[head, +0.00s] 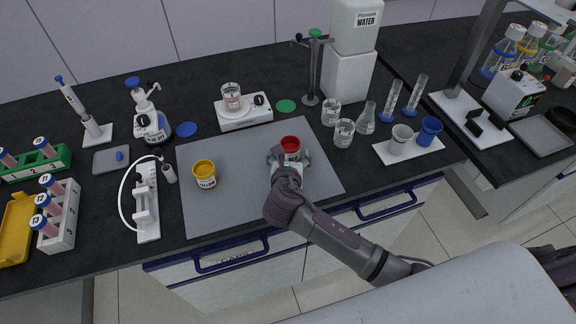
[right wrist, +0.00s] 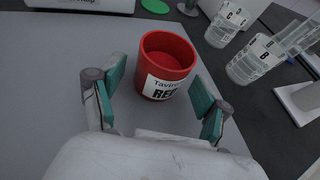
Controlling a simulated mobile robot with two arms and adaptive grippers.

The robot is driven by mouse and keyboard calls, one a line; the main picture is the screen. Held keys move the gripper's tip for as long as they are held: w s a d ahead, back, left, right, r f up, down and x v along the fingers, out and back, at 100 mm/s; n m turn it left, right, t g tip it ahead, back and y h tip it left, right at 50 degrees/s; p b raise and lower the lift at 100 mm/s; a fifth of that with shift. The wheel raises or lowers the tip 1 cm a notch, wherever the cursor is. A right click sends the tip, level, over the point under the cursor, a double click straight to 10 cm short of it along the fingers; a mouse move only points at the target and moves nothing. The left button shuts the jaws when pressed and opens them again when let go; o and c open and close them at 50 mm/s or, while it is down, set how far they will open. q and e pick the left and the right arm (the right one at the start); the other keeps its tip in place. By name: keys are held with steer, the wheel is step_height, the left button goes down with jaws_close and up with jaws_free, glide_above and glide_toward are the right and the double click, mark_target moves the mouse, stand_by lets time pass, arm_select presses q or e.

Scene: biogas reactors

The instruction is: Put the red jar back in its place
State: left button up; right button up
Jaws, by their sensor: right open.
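The red jar (head: 290,144), with a white label, stands upright on the grey mat (head: 239,205) at its right part. It also shows in the right wrist view (right wrist: 166,62). My right gripper (head: 289,158) is open, with its two fingers on either side of the near part of the jar; in the right wrist view the fingertips (right wrist: 158,92) look apart from its wall. A yellow jar (head: 204,174) stands on the left part of the mat. My left gripper is not in view.
A green disc (head: 285,106) and a blue disc (head: 187,129) lie on the bench behind the mat. A hotplate (head: 244,113) bears a beaker. The mat between the two jars is clear.

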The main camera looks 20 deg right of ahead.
steer(key=v, duration=0.9)
steer(key=shift+s+r, duration=0.1)
steer(key=shift+s, duration=0.15)
steer(key=shift+a, duration=0.1)
